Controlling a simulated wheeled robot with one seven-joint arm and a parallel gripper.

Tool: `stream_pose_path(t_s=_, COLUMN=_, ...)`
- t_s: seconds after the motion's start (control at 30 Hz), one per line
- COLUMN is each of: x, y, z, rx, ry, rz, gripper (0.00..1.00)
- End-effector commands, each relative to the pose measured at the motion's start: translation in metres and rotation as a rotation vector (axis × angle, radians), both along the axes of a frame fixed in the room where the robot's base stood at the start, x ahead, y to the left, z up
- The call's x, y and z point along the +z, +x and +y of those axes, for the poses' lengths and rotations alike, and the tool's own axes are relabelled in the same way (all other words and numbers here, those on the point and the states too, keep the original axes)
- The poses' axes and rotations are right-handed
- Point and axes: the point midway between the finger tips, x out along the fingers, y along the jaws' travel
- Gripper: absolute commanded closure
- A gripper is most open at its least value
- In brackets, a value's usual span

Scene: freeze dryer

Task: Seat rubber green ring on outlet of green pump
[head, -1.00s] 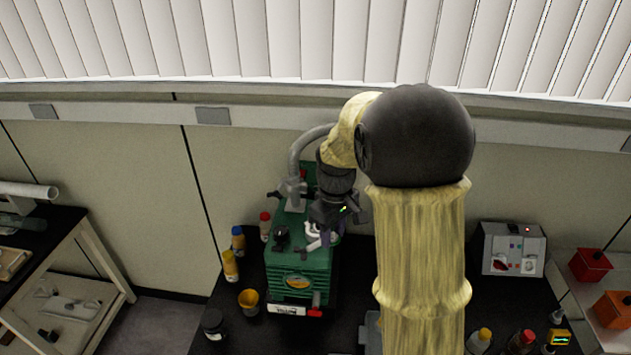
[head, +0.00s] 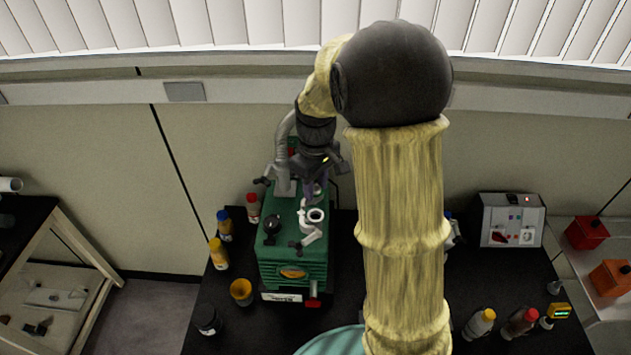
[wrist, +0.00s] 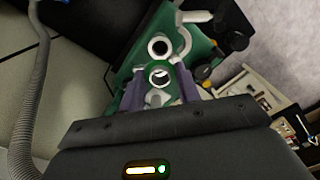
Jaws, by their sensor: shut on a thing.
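The green pump (head: 292,255) stands on the dark bench, with its white outlet (head: 312,236) opening upward on top. My gripper (head: 315,200) is over the pump, just behind the outlet in the head view. In the wrist view my gripper (wrist: 160,82) has its two purple-grey fingers shut on the green rubber ring (wrist: 158,87). The white outlet mouth (wrist: 150,46) shows just beyond the ring, offset from it. The ring looks apart from the outlet, but the height gap cannot be told. The ring cannot be made out in the head view.
A grey hose (head: 283,140) rises behind my gripper from the pump. A grey control box (head: 512,221) and more bottles (head: 480,323) are at the right.

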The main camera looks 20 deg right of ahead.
Motion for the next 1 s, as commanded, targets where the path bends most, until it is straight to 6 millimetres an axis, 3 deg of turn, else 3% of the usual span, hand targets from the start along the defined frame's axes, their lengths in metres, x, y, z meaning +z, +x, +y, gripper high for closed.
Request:
stream_pose_path(t_s=0.27, x=-0.008, y=0.0, z=0.0, rx=-0.001, ry=0.0, rz=0.0, gripper=0.89)
stream_pose_path(t_s=0.8, x=-0.049, y=0.0, z=-0.003, rx=-0.006, ry=0.001, rz=0.001, gripper=0.89)
stream_pose_path(t_s=1.0, x=-0.055, y=0.0, z=-0.004, rx=-0.008, ry=0.0, rz=0.0, gripper=0.89)
